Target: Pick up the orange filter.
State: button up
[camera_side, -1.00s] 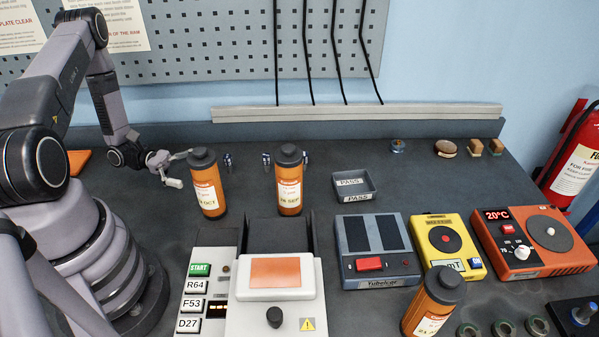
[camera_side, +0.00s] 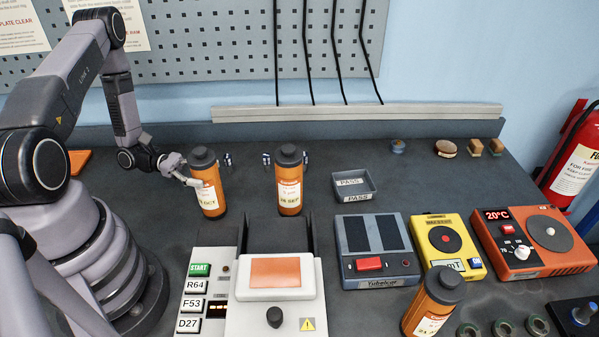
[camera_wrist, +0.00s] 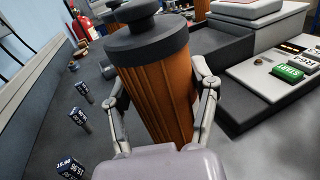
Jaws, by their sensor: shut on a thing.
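An orange, ribbed cylinder with a dark cap, the orange filter (camera_side: 209,190), stands upright on the bench at the left in the side view. It fills the middle of the wrist view (camera_wrist: 165,95). My gripper (camera_side: 194,183) is shut on it from the left, with one finger on each side in the wrist view (camera_wrist: 160,98). The filter seems to rest on the bench; its base is hidden in the wrist view. A similar orange cylinder (camera_side: 290,187) stands to its right, and another (camera_side: 432,307) at the front right.
A press-like machine (camera_side: 275,311) and a panel with a green START key (camera_side: 198,270) stand in front. A PASS tray (camera_side: 354,188), a grey unit (camera_side: 378,250), a yellow meter (camera_side: 447,246) and an orange heater (camera_side: 533,242) lie to the right. Small blue-labelled parts (camera_wrist: 80,117) stand nearby.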

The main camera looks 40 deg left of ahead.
aim_at(199, 149)
jog(key=shift+c, duration=0.4)
jog(key=shift+r, duration=0.2)
notch_tip(199, 149, up, 9)
jog(key=shift+w+f, duration=0.1)
jog(key=shift+w, duration=0.05)
jog(key=w+d+f+t, duration=0.1)
jog(key=w+d, duration=0.2)
jog(key=w, duration=0.5)
jog(key=w+d+f, duration=0.1)
jog(key=w+d, duration=0.2)
jog(key=w, duration=0.5)
jog(key=w+d+r+n+t+y, duration=0.2)
jog(key=w+d+r, duration=0.1)
jog(key=w+d, duration=0.95)
notch_tip(199, 149, down, 9)
jog(key=d, duration=0.1)
jog(key=shift+s+d+f, duration=0.15)
jog(key=shift+s+f, duration=0.05)
jog(key=shift+s, duration=0.05)
jog(key=shift+f, duration=0.1)
